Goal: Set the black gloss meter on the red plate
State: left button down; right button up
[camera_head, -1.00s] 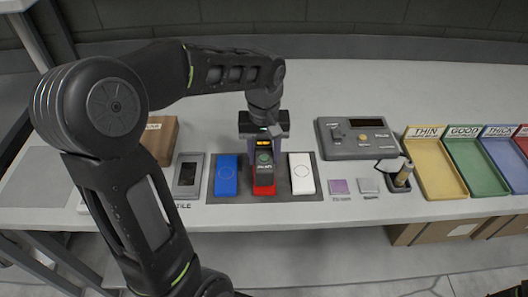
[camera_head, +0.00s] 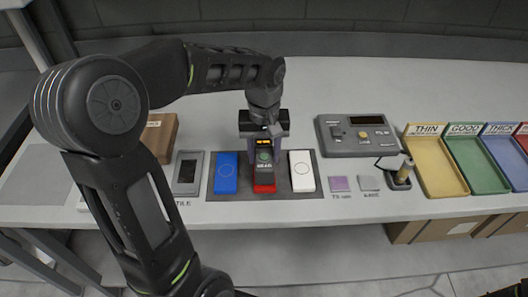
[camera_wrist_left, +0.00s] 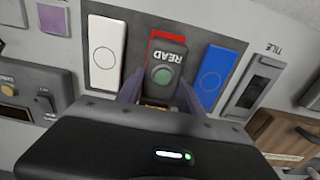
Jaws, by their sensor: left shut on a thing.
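I cannot tell if the meter touches the plate. My left gripper (camera_head: 264,140) is shut on the meter, one finger on each side; the fingers also show in the left wrist view (camera_wrist_left: 160,95). My right gripper is not in view.
A blue plate (camera_head: 226,173) and a white plate (camera_head: 302,172) stand close on both sides, on a dark mat (camera_head: 285,196). A grey instrument (camera_head: 356,140) and coloured trays (camera_head: 440,170) are to the right. A brown wooden block (camera_head: 160,137) is at left.

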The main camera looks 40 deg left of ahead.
pick_arm(q)
jog(key=shift+f, duration=0.35)
jog(key=c, duration=0.7)
grip_release()
jog(key=shift+r+b, duration=0.3)
jog(key=shift+r, duration=3.65)
